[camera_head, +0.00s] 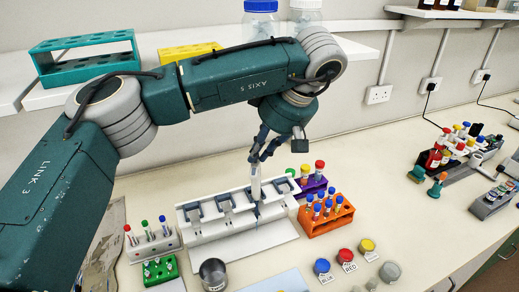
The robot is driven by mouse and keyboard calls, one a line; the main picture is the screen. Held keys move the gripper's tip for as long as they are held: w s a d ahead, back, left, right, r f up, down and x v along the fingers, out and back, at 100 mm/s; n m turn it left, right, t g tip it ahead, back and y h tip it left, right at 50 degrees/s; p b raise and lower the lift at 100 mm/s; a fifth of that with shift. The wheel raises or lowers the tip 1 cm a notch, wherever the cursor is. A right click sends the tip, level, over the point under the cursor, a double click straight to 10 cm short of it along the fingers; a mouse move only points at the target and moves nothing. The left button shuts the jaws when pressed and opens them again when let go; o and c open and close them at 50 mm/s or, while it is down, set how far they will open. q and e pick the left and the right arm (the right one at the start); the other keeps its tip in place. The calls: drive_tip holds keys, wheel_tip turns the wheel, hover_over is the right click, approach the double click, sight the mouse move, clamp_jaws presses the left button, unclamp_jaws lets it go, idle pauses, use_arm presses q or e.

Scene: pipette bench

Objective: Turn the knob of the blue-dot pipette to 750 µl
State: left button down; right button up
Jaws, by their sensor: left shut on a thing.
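My left gripper (262,154) comes down from above and is shut on the upper end of a slim white pipette (255,184). The pipette is upright, its tip pointing down at the front of the white pipette rack (225,249). I cannot tell whether the rack still supports it. Its coloured dot, knob and volume reading are hidden or too small to make out. The other slots of the rack show grey-blue holders. My right gripper is not in view.
An orange tube rack (325,224) and a purple rack (309,190) stand close on the right. A white rack (152,246) and a green rack (160,270) stand left. A dark grey metal cup (213,273) and labelled jars are in front. The bench's right middle is clear.

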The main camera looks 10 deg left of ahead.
use_arm(q)
drive_tip(key=shift+w+n+g+p, duration=0.15)
drive_tip(key=shift+n+g+p, duration=0.45)
drive_tip(key=shift+n+p, duration=0.6)
drive_tip(key=c, duration=1.9)
unclamp_jaws()
drive_tip(key=shift+n, duration=0.3)
drive_tip(key=shift+o, duration=0.2)
drive_tip(key=p+v, duration=0.5)
drive_tip(key=v, duration=0.2)
drive_tip(key=shift+p, duration=0.3)
